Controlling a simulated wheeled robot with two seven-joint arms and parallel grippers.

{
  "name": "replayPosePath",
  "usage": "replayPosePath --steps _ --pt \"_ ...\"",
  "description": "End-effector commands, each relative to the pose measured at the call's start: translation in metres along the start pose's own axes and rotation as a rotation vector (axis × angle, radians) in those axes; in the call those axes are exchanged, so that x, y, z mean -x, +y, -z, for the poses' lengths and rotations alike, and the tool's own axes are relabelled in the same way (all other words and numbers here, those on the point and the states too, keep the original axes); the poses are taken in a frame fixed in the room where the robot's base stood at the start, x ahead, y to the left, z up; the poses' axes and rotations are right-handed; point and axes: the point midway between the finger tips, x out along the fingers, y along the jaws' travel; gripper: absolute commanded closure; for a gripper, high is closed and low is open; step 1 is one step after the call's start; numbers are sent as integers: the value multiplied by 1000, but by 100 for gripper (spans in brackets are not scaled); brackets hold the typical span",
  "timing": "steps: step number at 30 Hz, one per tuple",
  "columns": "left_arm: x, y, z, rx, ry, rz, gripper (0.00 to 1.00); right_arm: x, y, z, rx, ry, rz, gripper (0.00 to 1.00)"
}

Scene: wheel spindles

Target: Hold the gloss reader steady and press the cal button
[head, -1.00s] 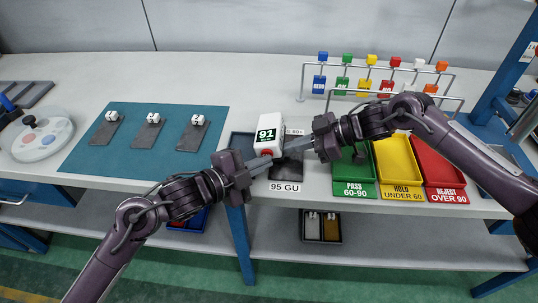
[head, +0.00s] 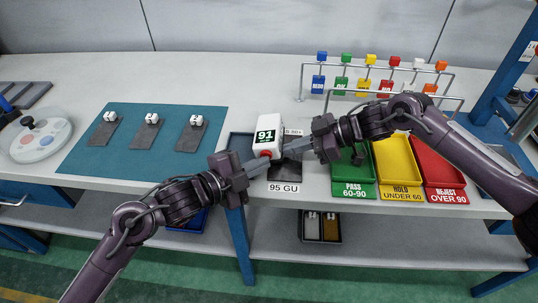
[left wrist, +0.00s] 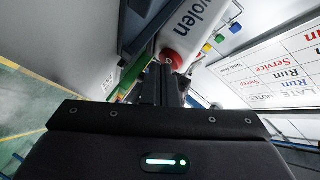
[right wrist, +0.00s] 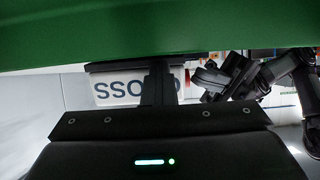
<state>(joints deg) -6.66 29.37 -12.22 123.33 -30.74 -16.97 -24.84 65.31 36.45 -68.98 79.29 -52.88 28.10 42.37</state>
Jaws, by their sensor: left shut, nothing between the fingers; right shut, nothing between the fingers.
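The gloss reader (head: 268,131) is a white box on the bench, its green display showing 91. Its red button (head: 265,154) is on the front face and also shows in the left wrist view (left wrist: 172,58). My left gripper (head: 268,160) is shut and empty, its tips just in front of and below the button; I cannot tell whether they touch. My right gripper (head: 286,149) is shut and empty, its tips close to the reader's right side; contact is unclear. In the right wrist view the reader's side lettering (right wrist: 120,90) shows behind the shut fingers.
A dark pad with a 95 GU label (head: 285,188) lies at the bench front edge. Green (head: 353,184), yellow (head: 398,160) and red (head: 440,165) trays stand to the right. A blue mat (head: 95,160) with small blocks on dark plates lies left. A tag rack (head: 302,85) stands behind.

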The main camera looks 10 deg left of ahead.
Motion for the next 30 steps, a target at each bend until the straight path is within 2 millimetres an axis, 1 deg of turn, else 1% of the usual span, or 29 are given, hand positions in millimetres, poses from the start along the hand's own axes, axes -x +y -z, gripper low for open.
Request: replayPosePath --steps 1,11,24,30 --pt "1 2 1 1 1 -1 100 -7 -4 -1 0 0 11 100" --pt "2 5 4 3 5 -6 100 -6 -3 0 1 0 7 100" --pt "31 27 24 4 6 -9 100 -6 -2 0 3 1 4 100" --pt "37 30 28 4 5 -7 100 -6 -2 1 4 2 3 100"
